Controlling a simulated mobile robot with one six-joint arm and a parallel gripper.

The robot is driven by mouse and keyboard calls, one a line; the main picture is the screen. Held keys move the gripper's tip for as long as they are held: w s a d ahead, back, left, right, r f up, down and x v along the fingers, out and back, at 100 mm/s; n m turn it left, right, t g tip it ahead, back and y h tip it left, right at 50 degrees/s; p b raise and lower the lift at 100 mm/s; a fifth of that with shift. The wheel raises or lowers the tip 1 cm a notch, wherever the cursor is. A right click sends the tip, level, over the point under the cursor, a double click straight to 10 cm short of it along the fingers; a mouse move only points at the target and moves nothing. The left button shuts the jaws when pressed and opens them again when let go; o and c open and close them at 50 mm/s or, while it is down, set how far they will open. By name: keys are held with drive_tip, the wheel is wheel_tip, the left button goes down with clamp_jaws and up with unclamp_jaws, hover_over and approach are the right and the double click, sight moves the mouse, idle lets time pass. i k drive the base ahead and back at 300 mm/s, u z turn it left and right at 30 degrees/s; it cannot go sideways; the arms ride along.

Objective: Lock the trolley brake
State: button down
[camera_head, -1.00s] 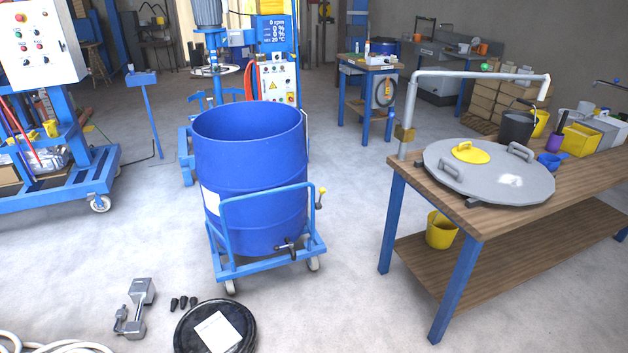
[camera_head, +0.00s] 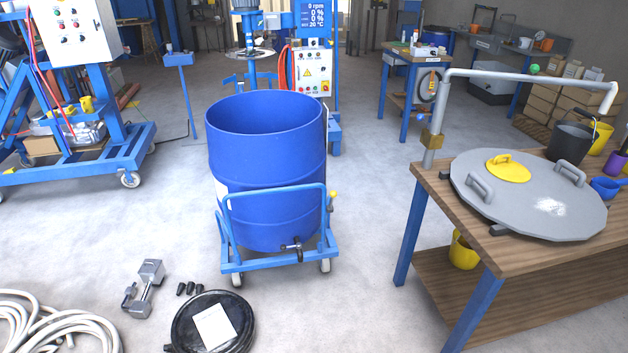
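The blue trolley (camera_head: 274,262) stands on the floor in the middle of the head view and carries a large open blue drum (camera_head: 266,170). The trolley's push bar (camera_head: 275,192) faces me and its castors (camera_head: 325,265) rest on the concrete. A small lever with a yellow knob (camera_head: 334,194) stands up at the trolley's right side; I cannot tell whether it is locked. A dark tap (camera_head: 294,248) sticks out low at the drum's front. My gripper is not in view.
A black round lid or hose coil with a paper (camera_head: 213,325), a grey metal clamp (camera_head: 146,287) and a white hose (camera_head: 45,325) lie on the floor in front. A wooden workbench (camera_head: 440,190) with a grey lid (camera_head: 540,205) stands at right. Floor between trolley and bench is clear.

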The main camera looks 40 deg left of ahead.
sight(330, 209)
drive_tip(key=u, duration=0.5)
drive_tip(key=i, duration=0.6)
drive_tip(key=u, duration=0.9)
drive_tip(key=i, duration=0.8)
drive_tip(key=u, duration=0.45)
